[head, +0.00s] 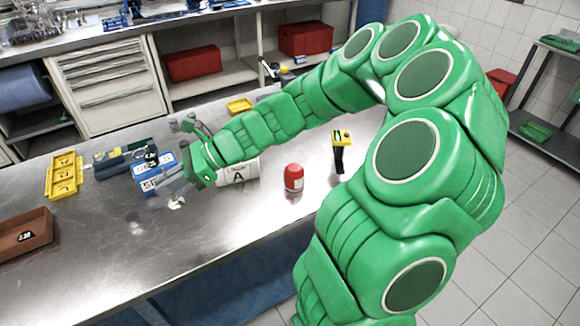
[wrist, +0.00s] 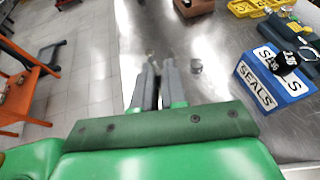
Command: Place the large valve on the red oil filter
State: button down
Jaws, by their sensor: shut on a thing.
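The red oil filter (head: 293,178) stands upright on the steel bench, right of the white canister marked A, in the head view. Nothing shows on top of it. My gripper (head: 180,196) is over the bench well to the left of the filter, beside the blue SEALS box. In the wrist view my gripper (wrist: 152,75) has its two grey fingers close together on a thin, light metal piece (wrist: 151,58), seemingly the large valve. Most of it is hidden by the fingers, so its shape is unclear. The filter is not in the wrist view.
The blue SEALS box (head: 150,184) stands next to my gripper, with dark parts on it. The canister marked A (head: 240,173) and a yellow-topped tool (head: 342,138) stand near the filter. A yellow tray (head: 64,187) and brown tray (head: 44,230) lie left. The bench front is clear.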

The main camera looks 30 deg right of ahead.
jog(key=s+d+r+m+t+h, duration=0.1)
jog(key=s+d+r+m+t, duration=0.2)
jog(key=d, duration=0.6)
jog(key=s+d+r+m+t+h, duration=0.25)
jog(key=s+d, duration=0.35)
jog(key=d, duration=0.3)
jog(key=s+d+r+m+t, duration=0.2)
jog(key=s+d+r, duration=0.2)
jog(key=d, duration=0.5)
send_over(294, 167)
jog(key=shift+n, duration=0.25)
jog(key=shift+w+d+f, duration=0.1)
jog(key=shift+f, duration=5)
jog(key=shift+f+g+h, duration=0.25)
jog(key=shift+f, duration=1.2)
jog(key=shift+f, duration=0.15)
jog(key=c, duration=1.2)
grip_release()
